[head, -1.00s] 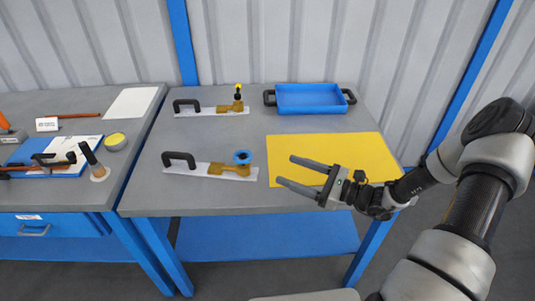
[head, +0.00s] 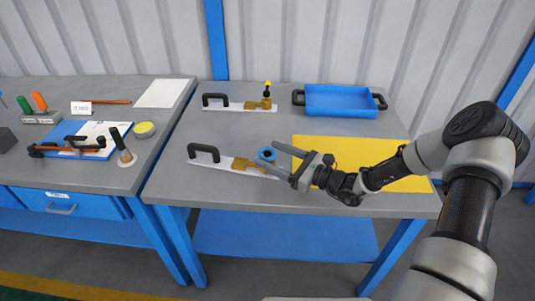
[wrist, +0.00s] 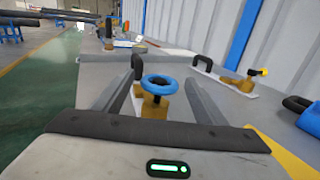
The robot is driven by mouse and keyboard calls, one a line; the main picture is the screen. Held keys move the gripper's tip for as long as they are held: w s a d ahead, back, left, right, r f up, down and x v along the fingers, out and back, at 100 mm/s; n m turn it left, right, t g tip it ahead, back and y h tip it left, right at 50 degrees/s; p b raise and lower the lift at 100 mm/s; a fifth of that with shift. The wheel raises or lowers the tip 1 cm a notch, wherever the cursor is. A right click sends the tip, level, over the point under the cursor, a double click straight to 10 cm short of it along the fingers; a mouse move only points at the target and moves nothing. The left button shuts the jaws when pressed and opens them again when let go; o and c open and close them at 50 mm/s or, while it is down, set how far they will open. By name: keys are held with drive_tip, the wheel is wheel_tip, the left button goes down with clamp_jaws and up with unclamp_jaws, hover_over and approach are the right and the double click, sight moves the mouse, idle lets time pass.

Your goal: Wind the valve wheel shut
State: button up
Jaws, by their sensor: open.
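The blue valve wheel (head: 266,154) sits on a brass valve body (head: 247,165) fixed to a white plate (head: 222,165) with a black handle, on the grey table. In the wrist view the wheel (wrist: 160,84) stands between my two fingers, ahead of the palm. My gripper (head: 277,160) is open, its fingers reaching in from the right on either side of the wheel. In the wrist view my gripper (wrist: 160,90) shows no clear contact with the wheel. The near finger hides part of the plate's right end in the head view.
A second plate (head: 228,103) with a yellow-topped valve (head: 267,91) lies farther back. A blue tray (head: 341,100) stands at the back right. A yellow mat (head: 400,183) lies under my arm. A left bench holds a clipboard (head: 65,153) and tools.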

drive_tip(key=shift+x, duration=1.05)
drive_tip(key=c, duration=1)
drive_tip(key=shift+c, duration=0.2)
